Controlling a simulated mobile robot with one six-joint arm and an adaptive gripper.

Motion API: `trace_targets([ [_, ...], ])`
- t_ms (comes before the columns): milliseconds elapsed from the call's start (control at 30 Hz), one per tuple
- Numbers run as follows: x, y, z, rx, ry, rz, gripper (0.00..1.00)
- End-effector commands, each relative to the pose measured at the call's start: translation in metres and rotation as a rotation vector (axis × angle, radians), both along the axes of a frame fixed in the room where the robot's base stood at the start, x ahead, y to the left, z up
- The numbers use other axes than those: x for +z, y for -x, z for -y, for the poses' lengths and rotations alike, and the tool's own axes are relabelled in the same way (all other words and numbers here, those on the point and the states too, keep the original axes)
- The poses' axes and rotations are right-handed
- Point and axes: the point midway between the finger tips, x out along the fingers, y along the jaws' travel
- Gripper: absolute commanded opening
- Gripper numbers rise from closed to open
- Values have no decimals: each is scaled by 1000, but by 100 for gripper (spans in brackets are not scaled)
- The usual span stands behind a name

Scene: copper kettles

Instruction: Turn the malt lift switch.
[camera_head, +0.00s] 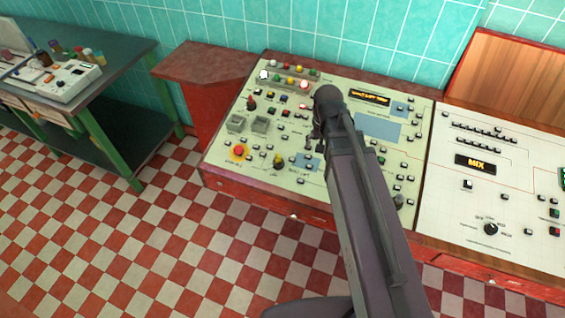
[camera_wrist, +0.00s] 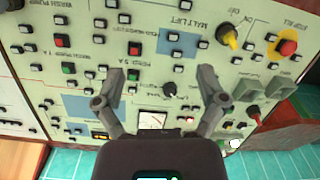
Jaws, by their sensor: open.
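The control panel (camera_head: 330,180) stands against the tiled wall. A yellow-and-black rotary switch (camera_head: 278,163) sits near its front edge. It also shows in the wrist view (camera_wrist: 228,37) at the upper right, with OFF and ON lettering beside it and the words MALT LIFT to its left. Its exact setting is hard to read. My gripper (camera_wrist: 161,74) is open and empty above the panel, its fingers spread over buttons and a small meter. The switch lies beyond the right finger, apart from it. In the head view my arm hides part of the panel's middle.
A red mushroom button on yellow (camera_head: 239,151) sits close to the switch. Another panel (camera_head: 500,190) adjoins on the right. A green-framed table (camera_head: 110,75) is at left; the checkered floor is clear.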

Motion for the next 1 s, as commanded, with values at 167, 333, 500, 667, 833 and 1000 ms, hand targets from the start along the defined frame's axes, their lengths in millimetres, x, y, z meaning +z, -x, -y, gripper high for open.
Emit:
trace_targets([
  [167, -28, -47, -56, -104, 0, 0, 91],
  [333, -44, -73, -103, -197, -1, 0, 91],
  [500, -50, -85, -129, -254, -1, 1, 91],
  [667, -51, -86, -135, -270, -1, 1, 91],
  [833, -50, -85, -134, -270, -1, 1, 91],
  [1000, -51, -85, -134, -270, -1, 1, 91],
])
